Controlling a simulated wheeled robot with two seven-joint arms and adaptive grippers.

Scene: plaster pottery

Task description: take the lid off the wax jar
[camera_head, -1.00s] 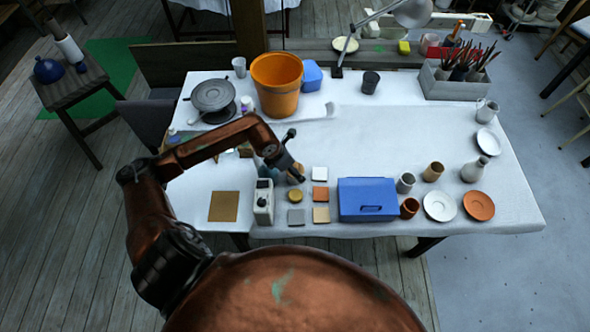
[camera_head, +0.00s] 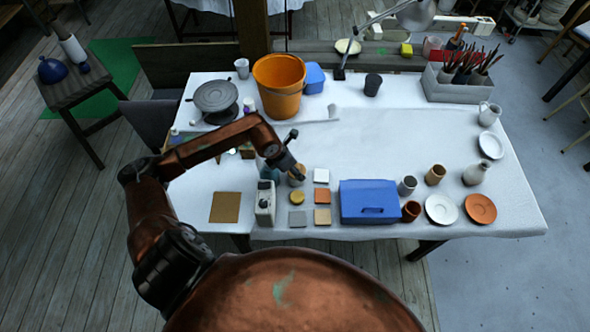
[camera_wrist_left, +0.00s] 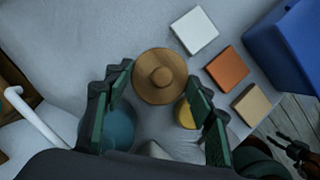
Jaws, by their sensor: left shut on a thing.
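My left gripper (camera_head: 297,177) reaches down over the front left of the table. In the left wrist view its two fingers (camera_wrist_left: 158,84) sit on either side of a round brown wooden lid (camera_wrist_left: 160,76) with a centre knob, and they are shut on it. In the head view a tan part of what it holds (camera_head: 294,182) shows just under the fingers. The jar body is hidden, so I cannot tell whether the lid still touches it.
White, orange and tan tiles (camera_head: 322,196) and a blue box (camera_head: 368,201) lie to the right. A cream bottle-like container (camera_head: 265,204) stands close on the left, with a teal thing (camera_wrist_left: 119,130) by the fingers. The table's middle (camera_head: 385,140) is clear.

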